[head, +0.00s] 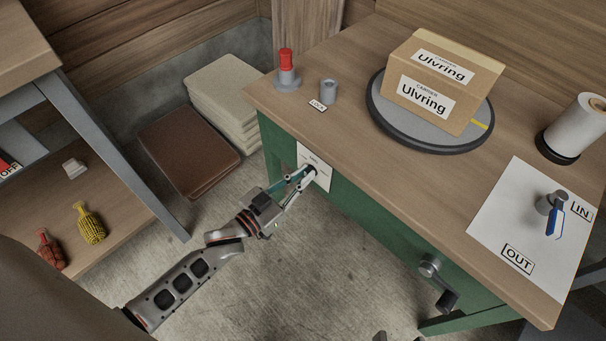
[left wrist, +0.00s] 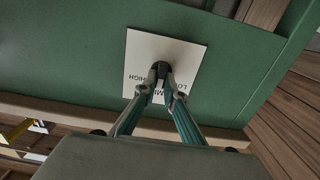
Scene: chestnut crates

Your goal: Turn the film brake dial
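The film brake dial is a small dark knob (left wrist: 161,68) on a white label plate (head: 317,167) on the green cabinet front. The plate also shows in the left wrist view (left wrist: 183,53), where its printing is upside down and "HIGH" can be read. My left gripper (head: 308,174) reaches the dial from the front. In the left wrist view its two fingertips (left wrist: 162,78) are closed on either side of the knob and seem to touch it. The fingers hide part of the printing and any pointer on the dial. Small dark tips at the head view's bottom edge may be my right gripper.
The tabletop (head: 345,133) carries a red-topped post (head: 286,68), a grey cylinder (head: 328,91), a turntable (head: 390,128) with an Ulvring carton (head: 470,95), a white roll (head: 577,125) and a blue-handled valve (head: 556,215). A crank (head: 436,275) juts from the cabinet front, right of the dial.

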